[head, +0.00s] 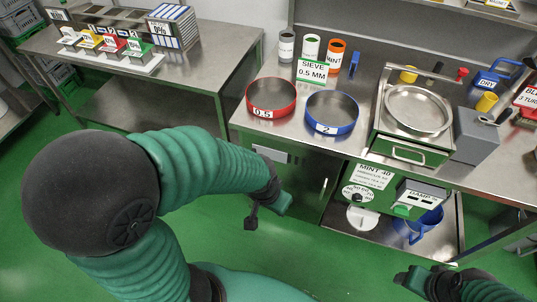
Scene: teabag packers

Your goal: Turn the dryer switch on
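A green-fronted unit is built into the bench below the sieving machine. Its front has a MINT-40 card (373,176), a round dial (358,193) and a panel reading DAMP (421,196). A small bright green piece (402,211) sits at this panel's lower left; I cannot tell whether it is the dryer switch or how it is set. My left gripper (268,213) is open and empty, left of the unit and apart from it. My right gripper (421,273) looks open and empty, low at the right, below the unit.
On the bench are a red sieve (272,112), a blue sieve (332,128), the sieving machine (417,153) and a grey box (474,137). A blue container (425,226) stands on the shelf below. A side table (210,78) is at left. Green floor lies between.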

